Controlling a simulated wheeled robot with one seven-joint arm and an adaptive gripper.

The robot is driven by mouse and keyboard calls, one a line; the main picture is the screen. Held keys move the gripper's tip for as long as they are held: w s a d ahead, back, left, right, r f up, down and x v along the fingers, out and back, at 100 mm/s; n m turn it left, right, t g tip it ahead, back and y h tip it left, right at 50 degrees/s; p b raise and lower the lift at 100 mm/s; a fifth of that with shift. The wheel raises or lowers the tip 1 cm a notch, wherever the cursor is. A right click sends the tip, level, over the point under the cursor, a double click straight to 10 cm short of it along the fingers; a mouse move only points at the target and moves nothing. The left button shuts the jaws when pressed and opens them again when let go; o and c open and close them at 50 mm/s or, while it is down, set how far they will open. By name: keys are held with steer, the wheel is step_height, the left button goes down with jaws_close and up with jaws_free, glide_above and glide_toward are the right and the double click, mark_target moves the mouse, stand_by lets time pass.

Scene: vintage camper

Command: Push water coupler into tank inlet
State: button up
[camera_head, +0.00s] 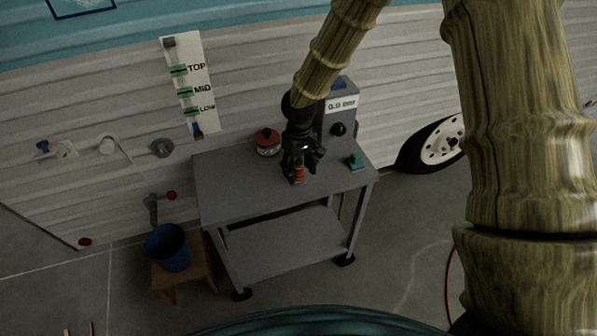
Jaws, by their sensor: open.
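My gripper (301,165) is open, pointing down over the right half of the grey table. A small orange-red upright piece (299,174), possibly the water coupler, stands on the table at its fingertips. I cannot tell if the fingers touch it, and the dark fingers hide its upper part. A round grey fitting (162,148) sticks out of the camper wall left of the table. A white round fitting (107,144) with a pale hose is further left. Which one is the tank inlet is not clear.
On the grey table (230,200) are a red-topped jar (267,142), a grey box with a display (341,112) and a green piece (356,161). A blue bucket (168,248) stands on a wooden stool (205,269). A level gauge (188,85) is on the wall. The table's left half is clear.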

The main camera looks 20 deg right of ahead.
mark_target(299, 166)
steer(key=shift+c, duration=0.2)
steer(key=c, duration=1)
steer(key=shift+r, duration=0.9)
step_height(299, 166, up, 2)
steer(key=s+d+r+b, duration=0.1)
steer(key=s, duration=1.5)
steer(key=shift+d+b, duration=0.25)
steer(key=shift+b, duration=0.05)
steer(key=shift+w+r, duration=0.1)
steer(key=shift+r, duration=0.05)
